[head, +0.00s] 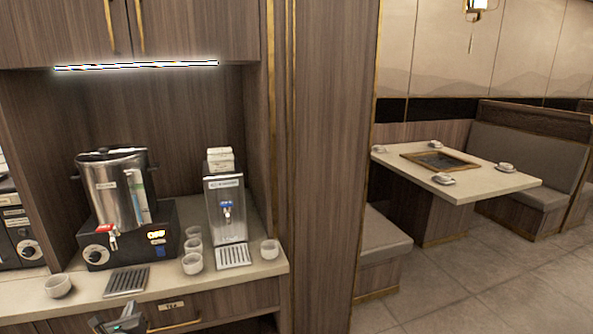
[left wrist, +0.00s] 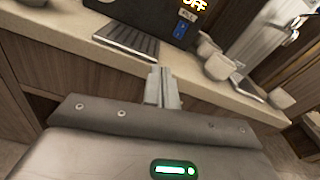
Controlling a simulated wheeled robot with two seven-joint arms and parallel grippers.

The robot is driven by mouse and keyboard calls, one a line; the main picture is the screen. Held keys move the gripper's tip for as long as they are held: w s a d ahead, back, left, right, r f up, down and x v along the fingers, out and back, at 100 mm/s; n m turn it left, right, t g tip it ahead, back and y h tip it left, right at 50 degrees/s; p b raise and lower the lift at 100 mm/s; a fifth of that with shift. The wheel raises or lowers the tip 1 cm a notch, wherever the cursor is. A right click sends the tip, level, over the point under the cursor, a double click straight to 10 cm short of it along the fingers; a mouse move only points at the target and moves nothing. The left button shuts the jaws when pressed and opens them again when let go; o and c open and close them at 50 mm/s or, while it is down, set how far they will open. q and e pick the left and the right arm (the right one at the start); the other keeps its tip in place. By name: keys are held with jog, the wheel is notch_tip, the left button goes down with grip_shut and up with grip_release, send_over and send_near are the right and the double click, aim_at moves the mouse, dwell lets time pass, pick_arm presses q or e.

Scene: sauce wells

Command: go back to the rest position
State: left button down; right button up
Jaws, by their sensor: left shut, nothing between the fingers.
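My left gripper (head: 128,317) shows at the bottom edge of the head view, in front of the counter (head: 75,295) and below its drip tray. In the left wrist view its fingers (left wrist: 163,88) are together and hold nothing. They point toward the counter's front edge and appear apart from it. My right gripper is not in view.
A steel urn (head: 112,190) on a black heater base and a water dispenser (head: 225,208) stand on the counter. Several white cups (head: 192,263) stand near them; one cup (head: 58,286) is at the left. A dining table (head: 490,183) stands at the right. The floor (head: 480,285) there is clear.

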pick_arm(q)
jog(key=s+d+f+n+g+h, duration=0.1)
jog(key=s+f+n+g, duration=0.15)
jog(key=f+n, duration=0.55)
jog(key=s+f+n+g+h, duration=0.1)
jog(key=s+f+n+g, duration=0.15)
jog(key=f+n, duration=0.55)
jog(key=s+d+f+n+g, duration=0.1)
jog(key=s+d+f+n, duration=0.15)
jog(key=s+f, duration=0.5)
jog(key=s+d+f+n+g, duration=0.25)
jog(key=s+f, duration=0.25)
jog(key=f, duration=0.5)
jog(key=s+d+f+n+g+h, duration=0.1)
jog(key=s+d+f, duration=0.4)
jog(key=s, duration=0.8)
jog(key=s+d+f+n+g+h+b, duration=0.1)
jog(key=s+d+f+n+g, duration=0.2)
jog(key=s, duration=1)
jog(key=s+d+f+n+g+h, duration=0.1)
jog(key=s+d+f+n+g, duration=0.1)
jog(key=s+d+f, duration=0.6)
jog(key=s+d, duration=0.1)
jog(key=s, duration=0.5)
jog(key=shift+f+g+h, duration=0.35)
jog(key=shift+f+h, duration=0.05)
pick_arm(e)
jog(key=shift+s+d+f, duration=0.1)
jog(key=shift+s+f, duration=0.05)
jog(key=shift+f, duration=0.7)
